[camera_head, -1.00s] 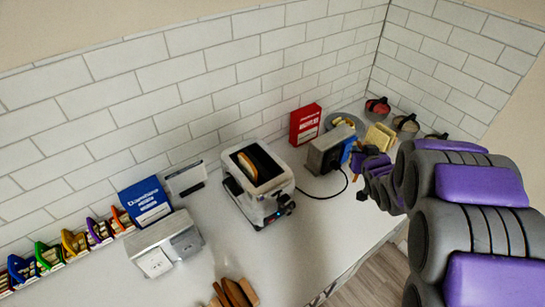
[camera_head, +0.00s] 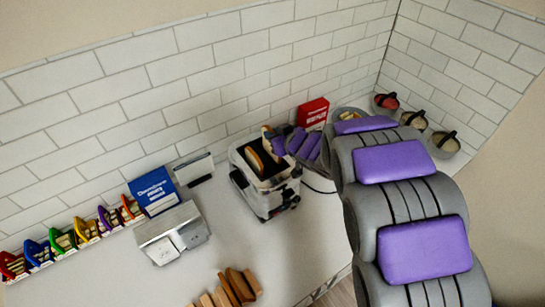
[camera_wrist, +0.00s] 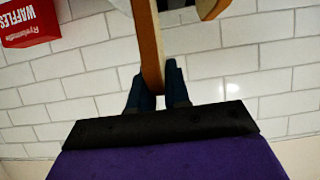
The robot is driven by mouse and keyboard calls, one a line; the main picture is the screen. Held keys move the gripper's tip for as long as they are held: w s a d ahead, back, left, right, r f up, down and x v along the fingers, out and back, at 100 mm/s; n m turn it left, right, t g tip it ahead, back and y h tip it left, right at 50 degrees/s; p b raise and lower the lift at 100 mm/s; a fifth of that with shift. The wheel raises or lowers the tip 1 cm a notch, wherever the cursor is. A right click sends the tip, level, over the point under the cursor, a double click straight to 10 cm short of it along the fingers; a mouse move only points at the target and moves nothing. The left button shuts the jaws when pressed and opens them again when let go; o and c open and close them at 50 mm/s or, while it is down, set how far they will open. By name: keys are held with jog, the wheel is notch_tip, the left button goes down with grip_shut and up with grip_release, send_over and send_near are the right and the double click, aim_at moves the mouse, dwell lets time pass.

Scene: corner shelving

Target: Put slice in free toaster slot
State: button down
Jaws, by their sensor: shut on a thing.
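The toaster (camera_head: 272,194) is a white box with a dark top, standing on the white counter in the head view. One slice (camera_head: 256,157) stands upright in its top. My gripper (camera_head: 271,138) is above the toaster's far right side. In the wrist view my gripper (camera_wrist: 157,92) is shut on a tan slice (camera_wrist: 149,45), seen edge-on between the dark fingers. The edge of another slice (camera_wrist: 211,7) shows at the top of that view, apart from the held one. The slots under my gripper are hidden in the head view.
A red waffle box (camera_head: 313,113) stands by the wall behind my arm. A grey two-lidded appliance (camera_head: 172,236) and a blue box (camera_head: 153,190) are left of the toaster. Wooden pieces (camera_head: 240,287) stand at the front.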

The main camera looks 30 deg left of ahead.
aim_at(271, 156)
jog(key=f, duration=0.2)
jog(key=shift+a+f, duration=0.3)
jog(key=shift+f, duration=0.05)
jog(key=shift+a+f, duration=0.2)
jog(key=shift+f, duration=0.1)
notch_tip(271, 156, down, 3)
jog(key=shift+f+b, duration=0.1)
jog(key=shift+b, duration=0.45)
jog(key=shift+d+f, duration=0.1)
jog(key=shift+f, duration=0.05)
jog(key=shift+d, duration=0.25)
jog(key=c, duration=1.1)
grip_release()
jog(key=shift+a+f, duration=0.1)
jog(key=shift+a, duration=0.3)
jog(key=shift+d, duration=0.1)
